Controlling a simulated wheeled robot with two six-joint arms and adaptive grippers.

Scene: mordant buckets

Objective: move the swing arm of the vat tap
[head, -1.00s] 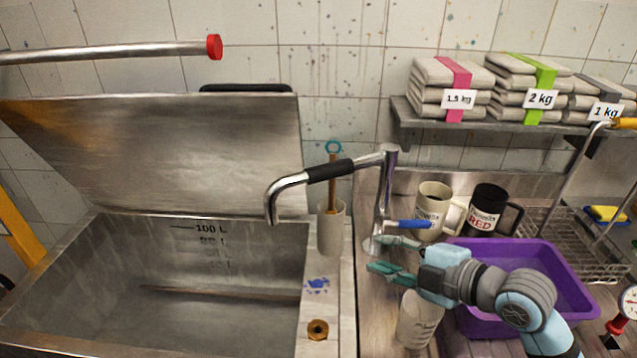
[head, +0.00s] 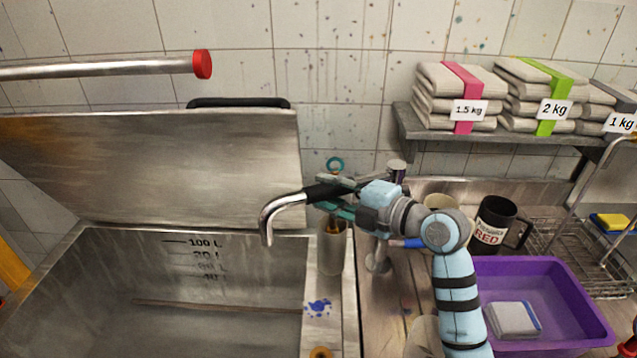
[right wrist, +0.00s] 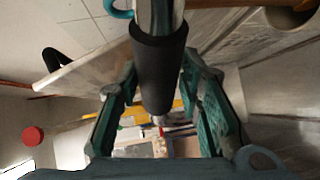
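The vat tap's swing arm (head: 282,208) is a chrome tube with a black grip sleeve (head: 318,193); its bent spout hangs over the right part of the steel vat (head: 210,295). Its upright post (head: 396,172) is partly hidden behind my right gripper (head: 333,196). A blue lever (head: 408,243) sits low on the post. In the right wrist view the black sleeve (right wrist: 160,65) lies between the two teal fingers of my right gripper (right wrist: 160,105). The fingers are apart, with a gap visible at the left of the sleeve; contact on the right is unclear. My left gripper is not in view.
A beige cup (head: 332,250) with a brush stands just below the gripper. A purple tub (head: 575,300), a black mug (head: 492,222) and a wire rack (head: 560,240) are at the right. A red-capped bar (head: 130,69) crosses the upper left. Stacked packs fill the shelf (head: 500,132).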

